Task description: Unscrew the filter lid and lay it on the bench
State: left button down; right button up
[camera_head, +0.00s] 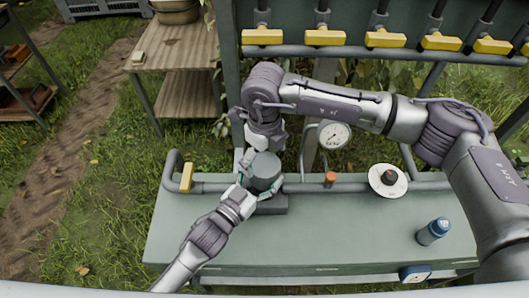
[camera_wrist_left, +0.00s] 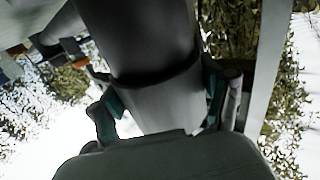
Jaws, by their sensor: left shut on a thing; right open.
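The filter (camera_head: 264,166) is a short grey upright cylinder on the pipe at the bench's back, with a flat grey top. My left gripper (camera_head: 255,188) reaches it from the lower left, its teal-padded fingers closed around its side. In the left wrist view, the fingers (camera_wrist_left: 160,103) stand on both sides of a smooth grey cylinder. The green-grey bench (camera_head: 330,232) lies below.
A pressure gauge (camera_head: 333,136), an orange cap (camera_head: 330,178) and a white disc with a dark knob (camera_head: 388,181) stand along the pipe. A blue bottle (camera_head: 433,231) is at the bench's right. The bench's middle front is clear.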

notch_tip(320, 180, down, 6)
jog(key=shift+f, duration=0.1)
dwell(0.4)
jog(key=c, duration=1.2)
jog(key=n, duration=0.4)
jog(key=o, duration=1.2)
